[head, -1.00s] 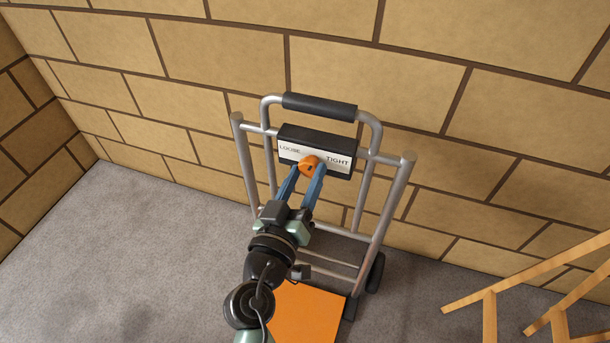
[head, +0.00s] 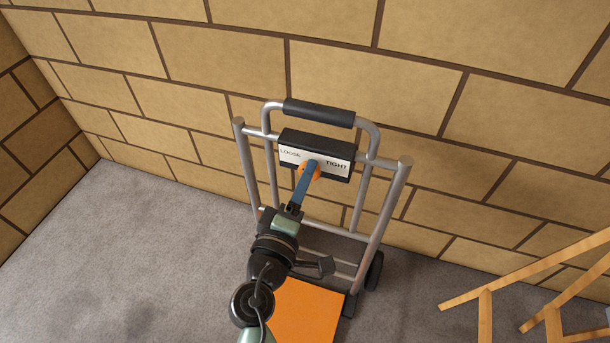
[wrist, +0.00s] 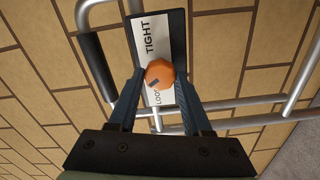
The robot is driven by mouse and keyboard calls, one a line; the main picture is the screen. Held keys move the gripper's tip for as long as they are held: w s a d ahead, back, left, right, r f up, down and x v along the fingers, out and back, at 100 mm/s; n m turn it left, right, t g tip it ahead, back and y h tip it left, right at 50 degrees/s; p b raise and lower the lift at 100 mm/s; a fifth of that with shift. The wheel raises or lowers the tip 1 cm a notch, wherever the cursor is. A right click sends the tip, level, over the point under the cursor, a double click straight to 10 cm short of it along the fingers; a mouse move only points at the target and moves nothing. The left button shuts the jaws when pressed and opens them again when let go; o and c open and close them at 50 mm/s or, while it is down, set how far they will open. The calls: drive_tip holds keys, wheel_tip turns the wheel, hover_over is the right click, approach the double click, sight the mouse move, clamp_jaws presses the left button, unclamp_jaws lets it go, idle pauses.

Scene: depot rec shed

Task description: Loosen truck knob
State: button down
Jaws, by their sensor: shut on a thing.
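The orange knob (head: 317,173) (wrist: 158,71) sits on the front of a black box with a white label plate (head: 341,166) on the hand truck (head: 386,206). The plate reads LOOSE at left and TIGHT at right; in the wrist view it is turned, with TIGHT above the knob and LOOSE below. The knob bears a dark mark on its face. My gripper (head: 310,167) is shut on the knob, one blue finger on each side in the wrist view (wrist: 161,77). In the head view the fingers overlap and partly hide the knob.
The truck has a dark-gripped handle (head: 318,109), grey tube rails and an orange base plate (head: 305,312). It stands close to a tan block wall (head: 220,58). A wooden frame (head: 530,284) is at the lower right. Grey floor (head: 130,240) is open at left.

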drive_tip(key=shift+n+p, duration=0.35)
drive_tip(key=shift+n, duration=0.85)
drive_tip(key=shift+c, duration=1.6)
unclamp_jaws()
drive_tip(key=shift+s, duration=0.1)
drive_tip(key=v, duration=1.3)
